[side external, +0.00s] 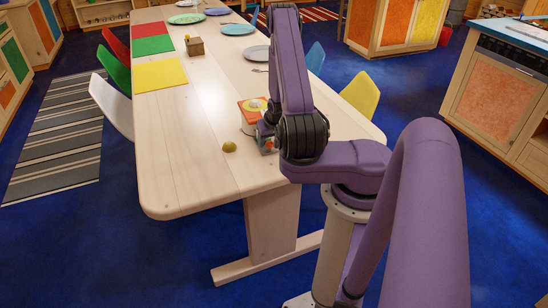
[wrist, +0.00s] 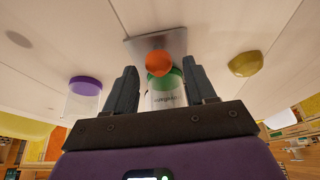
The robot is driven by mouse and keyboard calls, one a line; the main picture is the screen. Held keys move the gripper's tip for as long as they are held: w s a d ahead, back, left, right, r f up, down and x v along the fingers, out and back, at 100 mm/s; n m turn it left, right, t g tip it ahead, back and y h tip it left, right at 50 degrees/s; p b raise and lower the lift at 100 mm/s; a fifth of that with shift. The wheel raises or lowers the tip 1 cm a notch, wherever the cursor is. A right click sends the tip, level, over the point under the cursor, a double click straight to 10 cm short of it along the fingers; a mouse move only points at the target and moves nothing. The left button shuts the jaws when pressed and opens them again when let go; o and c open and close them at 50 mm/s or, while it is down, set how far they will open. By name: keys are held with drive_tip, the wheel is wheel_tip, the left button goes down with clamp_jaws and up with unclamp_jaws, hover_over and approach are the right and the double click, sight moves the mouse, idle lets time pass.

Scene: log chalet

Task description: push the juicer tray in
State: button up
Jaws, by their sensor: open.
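My gripper (wrist: 158,78) is open, its two dark fingers apart in the wrist view. Beyond and between the fingertips are an orange ball-like piece (wrist: 158,63) and a clear container with a green band (wrist: 163,96). Behind them a flat grey metallic piece (wrist: 157,42) meets the table; I cannot tell whether it is the juicer tray. In the side view my arm covers most of the gripper and what is near it. A small orange and yellow object (side external: 251,107) shows beside the arm. Which part is the juicer, and how far its tray stands out, is unclear.
A clear container with a purple band (wrist: 84,97) stands left of the fingers. The table's near left part is clear. Plates, placemats and a wooden box (side external: 195,46) are farther off.

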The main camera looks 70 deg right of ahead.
drive_tip(key=shift+r, duration=2.4)
